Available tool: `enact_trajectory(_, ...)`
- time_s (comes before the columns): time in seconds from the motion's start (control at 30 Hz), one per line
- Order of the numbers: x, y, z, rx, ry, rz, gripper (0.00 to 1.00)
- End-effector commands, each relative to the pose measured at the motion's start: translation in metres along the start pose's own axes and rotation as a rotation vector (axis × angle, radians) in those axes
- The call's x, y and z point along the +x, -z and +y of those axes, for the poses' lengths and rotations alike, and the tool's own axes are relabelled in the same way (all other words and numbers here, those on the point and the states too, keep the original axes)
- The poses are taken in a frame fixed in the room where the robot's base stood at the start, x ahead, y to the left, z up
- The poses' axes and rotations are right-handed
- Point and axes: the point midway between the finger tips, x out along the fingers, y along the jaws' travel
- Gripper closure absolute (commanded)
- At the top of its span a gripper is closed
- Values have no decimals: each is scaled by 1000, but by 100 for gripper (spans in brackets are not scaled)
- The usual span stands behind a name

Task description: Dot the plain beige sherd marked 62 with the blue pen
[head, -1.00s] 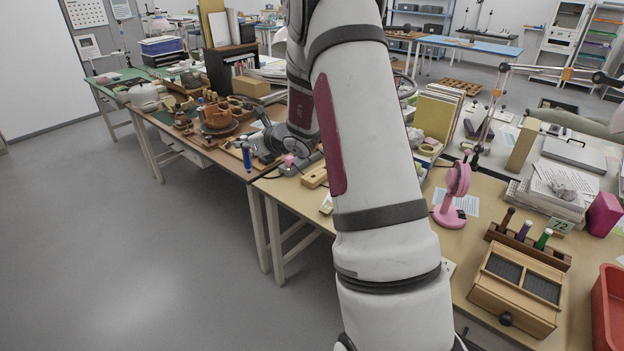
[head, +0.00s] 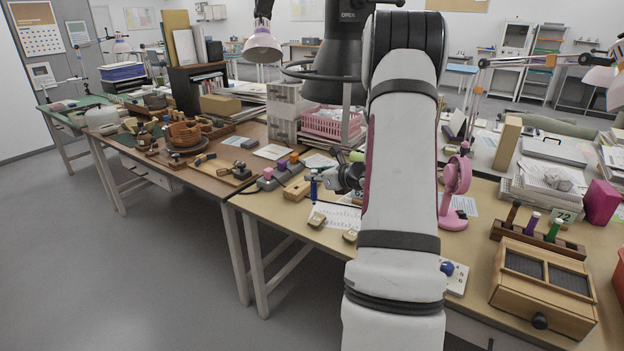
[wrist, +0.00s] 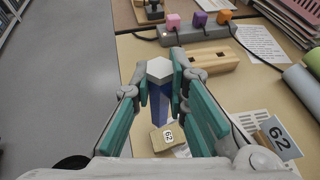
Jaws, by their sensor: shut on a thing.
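My gripper (wrist: 169,90) has teal-padded fingers and is shut on the blue pen (wrist: 158,104), which has a pale hexagonal end facing the wrist camera. The plain beige sherd marked 62 (wrist: 161,142) lies on the table, just past the pen in the wrist view.
A number card reading 62 (wrist: 278,137) stands right of the sherd. A grooved wooden block (wrist: 212,63) and a power strip with coloured plugs (wrist: 195,36) lie beyond. A pink fan (head: 454,192) and a wooden pen rack (head: 538,238) stand to the right.

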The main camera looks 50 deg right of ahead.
Motion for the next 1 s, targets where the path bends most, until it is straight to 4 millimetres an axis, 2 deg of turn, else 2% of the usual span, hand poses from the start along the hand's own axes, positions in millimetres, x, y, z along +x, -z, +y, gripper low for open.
enact_trajectory(0.53, 20, 46, 1, 2, -1, 1, 100)
enact_trajectory(1.0, 21, 52, 1, 0, 0, 1, 100)
